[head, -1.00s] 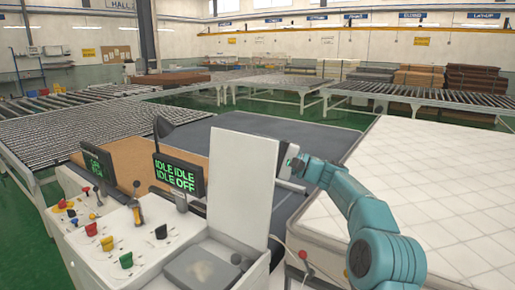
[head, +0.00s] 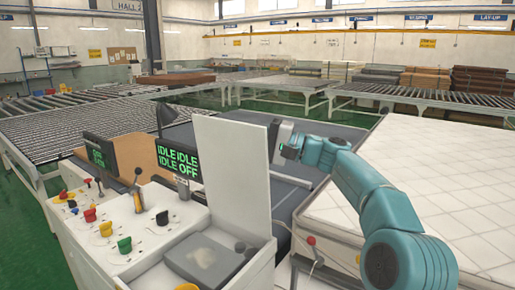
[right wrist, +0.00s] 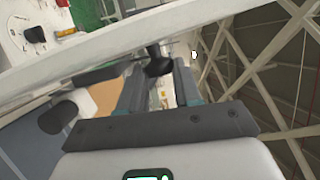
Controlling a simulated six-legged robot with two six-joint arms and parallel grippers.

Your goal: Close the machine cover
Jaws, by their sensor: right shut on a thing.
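The machine cover (head: 231,175) is a white panel standing upright at the right end of the control console in the head view. In the right wrist view the cover (right wrist: 200,25) is a pale panel running across the top, with a dark knob (right wrist: 158,64) on it. My right gripper (head: 279,141) is at the cover's right edge, on its far side, and its fingertips are hidden there. In the right wrist view my right gripper (right wrist: 158,78) has its fingers on either side of the knob, shut on it. My left gripper is not in view.
The white console (head: 130,235) carries levers, coloured buttons and a screen (head: 178,163) reading IDLE and OFF. A grey flat pad (head: 205,257) lies in front of the cover. A white mattress (head: 420,165) lies at right. Roller conveyors (head: 60,135) stand behind.

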